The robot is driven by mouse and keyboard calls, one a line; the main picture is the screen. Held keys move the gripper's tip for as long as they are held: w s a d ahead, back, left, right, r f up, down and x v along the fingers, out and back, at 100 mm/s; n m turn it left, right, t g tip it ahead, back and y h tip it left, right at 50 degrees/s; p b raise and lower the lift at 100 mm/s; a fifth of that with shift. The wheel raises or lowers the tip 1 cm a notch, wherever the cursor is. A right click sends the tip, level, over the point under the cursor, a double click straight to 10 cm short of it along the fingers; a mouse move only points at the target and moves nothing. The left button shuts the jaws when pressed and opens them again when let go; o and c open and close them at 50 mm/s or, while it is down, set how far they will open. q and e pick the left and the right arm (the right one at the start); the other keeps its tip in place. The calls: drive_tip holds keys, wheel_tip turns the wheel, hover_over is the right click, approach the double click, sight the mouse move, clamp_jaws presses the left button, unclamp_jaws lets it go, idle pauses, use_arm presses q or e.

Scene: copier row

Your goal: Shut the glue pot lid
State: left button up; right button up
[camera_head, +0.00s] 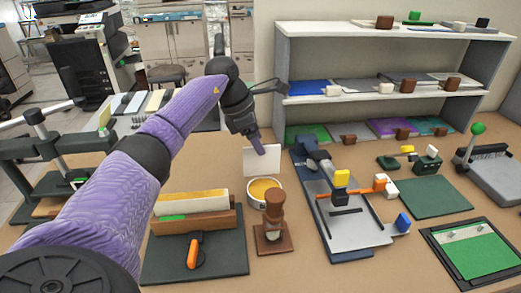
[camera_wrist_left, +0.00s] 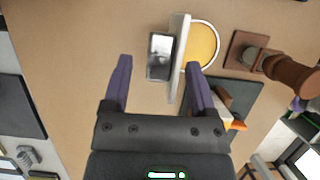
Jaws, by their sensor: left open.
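The glue pot (camera_head: 262,192) is a round white pot with yellow glue inside, at the middle of the table. Its lid (camera_head: 262,161) is a flat white panel standing upright at the pot's far edge, so the pot is open. My left gripper (camera_head: 258,145) is open, just above and behind the lid, fingers pointing down. In the left wrist view, the gripper (camera_wrist_left: 158,68) shows two purple fingers apart, with the lid (camera_wrist_left: 180,50) edge-on near the right finger. The pot (camera_wrist_left: 205,45) lies beyond it. I cannot tell whether that finger touches the lid. My right gripper is not in view.
A brown wooden stamp stand (camera_head: 273,225) is close in front of the pot. A dark board with a wooden holder (camera_head: 195,222) is at left. A grey device (camera_head: 340,210) is at right. A shelf (camera_head: 390,95) stands behind. A small grey block (camera_wrist_left: 160,56) lies behind the lid.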

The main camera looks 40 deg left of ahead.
use_arm(q)
drive_tip(key=shift+x, duration=0.8)
clamp_jaws()
idle(0.8)
